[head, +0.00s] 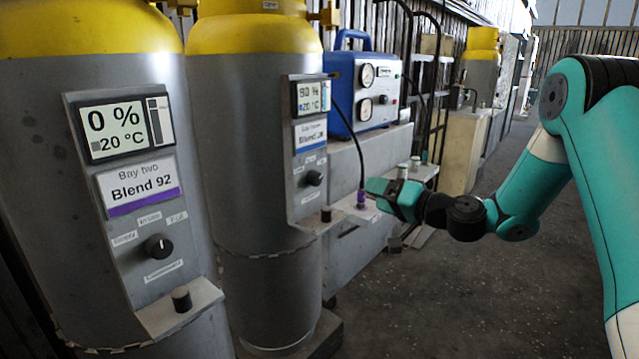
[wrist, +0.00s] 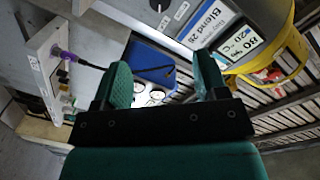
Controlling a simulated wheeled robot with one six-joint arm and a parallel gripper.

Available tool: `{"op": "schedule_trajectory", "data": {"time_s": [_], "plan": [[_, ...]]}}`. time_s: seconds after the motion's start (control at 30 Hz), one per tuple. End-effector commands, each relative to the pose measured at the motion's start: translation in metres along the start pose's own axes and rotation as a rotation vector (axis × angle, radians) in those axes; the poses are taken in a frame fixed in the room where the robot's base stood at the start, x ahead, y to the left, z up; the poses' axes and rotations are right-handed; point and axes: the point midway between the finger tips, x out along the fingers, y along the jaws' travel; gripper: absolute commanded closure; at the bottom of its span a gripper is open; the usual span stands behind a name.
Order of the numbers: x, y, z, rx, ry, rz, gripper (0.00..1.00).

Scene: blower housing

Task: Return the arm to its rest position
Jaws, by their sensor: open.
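My arm reaches in from the right in the head view. My gripper (head: 384,195) is beside a small shelf (head: 425,173) on the blue machine's stand. In the wrist view my gripper (wrist: 162,84) has its two teal fingers spread wide with nothing between them. A purple plug (head: 361,199) on a black cable sits at the shelf, just left of my fingers in the head view. The plug also shows in the wrist view (wrist: 65,56), left of and apart from the fingers.
A blue machine with gauges (head: 350,95) stands behind the shelf. The dark floor (head: 450,300) below my arm is clear.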

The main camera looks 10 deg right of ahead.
Motion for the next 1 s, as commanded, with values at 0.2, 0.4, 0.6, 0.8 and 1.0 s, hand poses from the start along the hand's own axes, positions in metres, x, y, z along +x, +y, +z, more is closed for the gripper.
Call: {"op": "schedule_trajectory", "data": {"time_s": [0.2, 0.4, 0.6, 0.8, 1.0], "plan": [[0.009, -0.051, 0.033, -0.071, -0.178, -0.033, 0.33], [-0.024, -0.154, 0.13, -0.26, -0.653, -0.026, 0.33], [-0.105, -0.201, 0.195, -0.409, -1.011, 0.092, 0.33], [-0.177, -0.214, 0.222, -0.497, -1.209, 0.229, 0.33], [-0.221, -0.234, 0.212, -0.529, -1.303, 0.326, 0.33]]}}
